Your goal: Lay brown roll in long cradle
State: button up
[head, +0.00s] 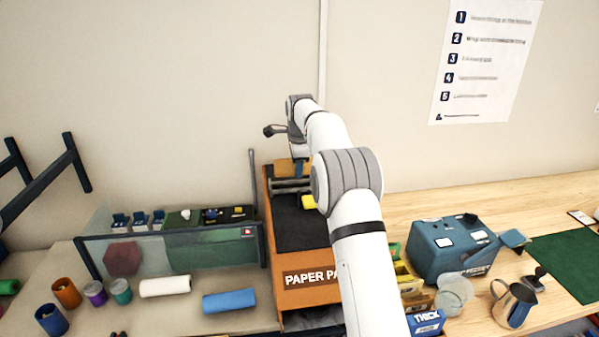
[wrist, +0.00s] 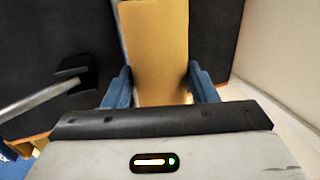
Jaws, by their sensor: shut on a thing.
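The brown roll (wrist: 160,45) runs away from me between the blue fingers of my gripper (wrist: 161,84) in the wrist view. My gripper is shut on it. In the head view my gripper (head: 299,166) is at the far end of an orange, black-topped unit, and part of the brown roll (head: 284,167) shows beside it. My arm hides much of that area. Grey bars (head: 291,186) lie just below the roll in the picture; I cannot tell whether they are the long cradle, or whether the roll touches them.
The orange unit (head: 303,280) bears a "PAPER PA" label. The wall is close behind.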

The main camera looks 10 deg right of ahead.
jog(key=shift+f, duration=1.5)
jog(key=shift+f, duration=0.6)
jog(key=o, duration=1.1)
